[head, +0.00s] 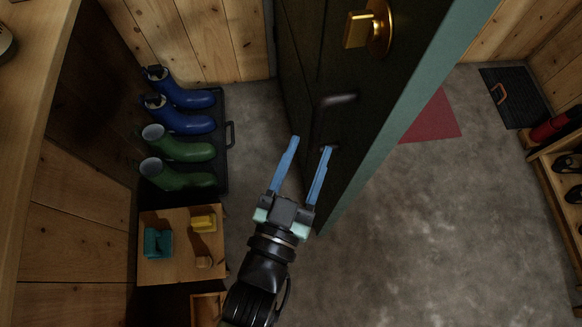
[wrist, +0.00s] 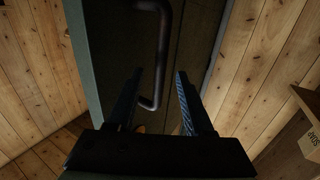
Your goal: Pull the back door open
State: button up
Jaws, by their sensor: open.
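The dark back door (head: 305,60) stands ajar, its pale teal edge (head: 400,105) facing the camera in the head view. A brass knob (head: 360,30) is on its upper part. A dark pull bar (wrist: 166,45) on the door shows in the wrist view, its lower bend lying between the fingers in the picture. My gripper (head: 310,143), with blue fingers, is open in front of the door face. It also shows in the wrist view (wrist: 158,74). No finger is closed on the bar; whether one touches it I cannot tell.
Blue and green boots (head: 185,120) stand on a dark tray (head: 224,165) at left. A small wooden table (head: 175,267) with small items is below them. A red mat (head: 435,120), dark mat (head: 520,100) and shoe rack (head: 553,215) are at right.

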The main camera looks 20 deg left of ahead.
jog(key=s, duration=0.7)
jog(key=shift+s+a, duration=0.2)
jog(key=shift+s, duration=0.15)
jog(key=shift+w, duration=0.1)
